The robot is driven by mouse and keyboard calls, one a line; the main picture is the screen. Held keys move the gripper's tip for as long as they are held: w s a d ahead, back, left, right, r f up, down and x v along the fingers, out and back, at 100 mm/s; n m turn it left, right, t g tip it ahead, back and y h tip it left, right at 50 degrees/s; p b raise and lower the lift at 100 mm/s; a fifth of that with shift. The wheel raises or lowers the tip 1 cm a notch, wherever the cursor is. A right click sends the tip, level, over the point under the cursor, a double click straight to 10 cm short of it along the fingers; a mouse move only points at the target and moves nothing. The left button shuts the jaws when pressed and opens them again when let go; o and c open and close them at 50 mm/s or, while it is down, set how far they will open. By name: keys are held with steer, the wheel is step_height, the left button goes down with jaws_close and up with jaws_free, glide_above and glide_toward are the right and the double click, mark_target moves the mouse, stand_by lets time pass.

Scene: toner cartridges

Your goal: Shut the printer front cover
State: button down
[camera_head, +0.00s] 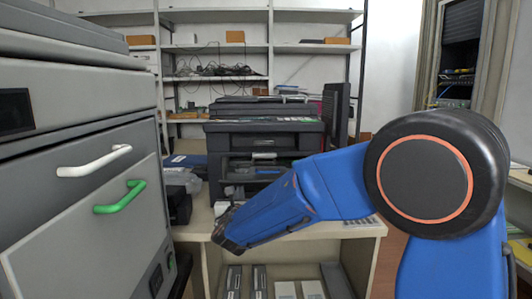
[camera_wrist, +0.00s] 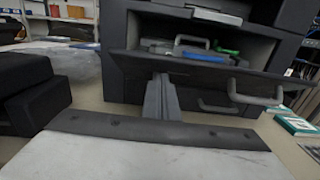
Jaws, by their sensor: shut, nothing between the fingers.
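The dark printer (camera_head: 262,140) stands on the bench, and its front also fills the upper wrist view (camera_wrist: 120,72). Its front cover (camera_wrist: 225,75) is open, tilted outward below an open bay with a grey handle and green and blue parts inside. A grey handle (camera_wrist: 256,92) sits on the cover's right part. My gripper (camera_wrist: 160,82) is shut and empty, its fingertips in front of the cover's left part. I cannot tell whether they touch it. In the head view my gripper (camera_head: 222,228) is low before the printer, and my arm hides part of the printer's lower front.
A black device (camera_wrist: 32,92) stands left of my gripper, with clear plastic wrapping (camera_wrist: 75,65) behind it. A green-and-white box (camera_wrist: 295,123) lies on the right. A grey cabinet (camera_head: 85,190) with white and green handles stands close on the left. Long boxes (camera_head: 258,280) fill the shelf below.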

mark_target(239, 182)
steer(key=shift+w+r, duration=0.1)
steer(key=shift+r, duration=0.25)
steer(key=shift+w+r, duration=0.1)
steer(key=shift+w, duration=0.05)
steer(key=shift+w+r, duration=0.9)
steer(key=shift+w, duration=0.1)
steer(key=shift+w+d+r, duration=0.1)
steer(key=shift+w+r, duration=0.25)
steer(key=shift+w, duration=0.25)
steer(key=shift+w+r, duration=0.35)
steer(key=shift+w, duration=0.2)
steer(key=shift+w+r, duration=0.2)
steer(key=shift+w, duration=1)
steer(key=shift+s, duration=4.05)
